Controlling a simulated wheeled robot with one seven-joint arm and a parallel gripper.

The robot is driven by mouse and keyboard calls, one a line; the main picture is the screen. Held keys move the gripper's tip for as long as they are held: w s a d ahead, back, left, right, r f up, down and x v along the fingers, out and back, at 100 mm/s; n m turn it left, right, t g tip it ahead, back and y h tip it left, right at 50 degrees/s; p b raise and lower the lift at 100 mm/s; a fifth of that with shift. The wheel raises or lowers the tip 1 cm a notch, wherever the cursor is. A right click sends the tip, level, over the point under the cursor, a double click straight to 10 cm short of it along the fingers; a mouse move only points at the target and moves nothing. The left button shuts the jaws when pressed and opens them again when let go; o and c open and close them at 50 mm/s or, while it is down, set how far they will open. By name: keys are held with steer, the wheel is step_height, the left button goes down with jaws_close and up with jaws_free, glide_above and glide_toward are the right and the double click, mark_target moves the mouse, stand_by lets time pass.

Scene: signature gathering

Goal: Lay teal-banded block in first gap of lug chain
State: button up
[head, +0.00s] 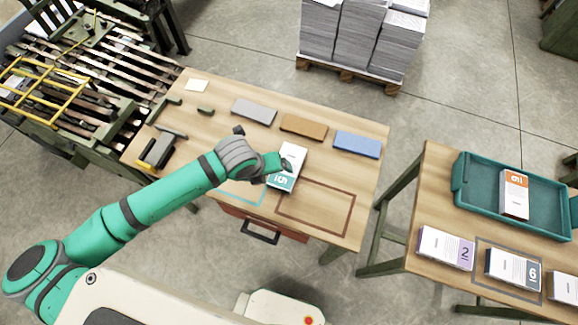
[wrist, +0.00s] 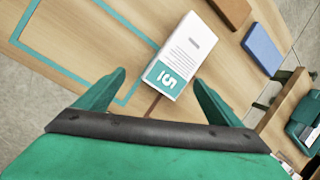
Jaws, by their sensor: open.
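The teal-banded block (head: 292,158) is white with a teal band marked 5. It lies on the wooden table, beside the teal outline and by a corner of the brown one. In the wrist view the block (wrist: 184,48) lies just beyond the fingertips, its teal end nearest. My gripper (head: 279,170) is close to it in the head view; in the wrist view my gripper (wrist: 158,82) is open, with nothing between the fingers. The lug chain seems to be the machine with dark slats (head: 110,62) at upper left; I cannot tell which gap is first.
The table (head: 365,208) also bears grey (head: 254,111), brown (head: 304,126) and blue (head: 357,144) slabs and a stapler-like tool (head: 158,150).

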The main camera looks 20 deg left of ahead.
steer(key=w+d+r+m+g+y, duration=0.1)
steer(key=w+d+r+m+g, duration=0.1)
steer(key=w+d+r+m, duration=0.3)
steer(key=shift+m, duration=0.5)
steer(key=f, duration=0.1)
steer(key=a+f, duration=0.1)
steer(key=f, duration=0.3)
steer(key=shift+w+a+f, duration=0.1)
steer(key=shift+w+a, duration=0.05)
steer(key=shift+w, duration=0.1)
steer(key=shift+w+a+f, duration=0.1)
steer(key=shift+w+f, duration=0.1)
steer(key=shift+f, duration=0.7)
steer(key=shift+w+f, duration=0.2)
steer(key=shift+f, duration=0.65)
steer(key=shift+w+a+f, duration=0.1)
steer(key=shift+w+f, duration=0.1)
steer(key=shift+f, duration=0.7)
steer(key=c, duration=1.4)
steer(key=shift+c, duration=0.2)
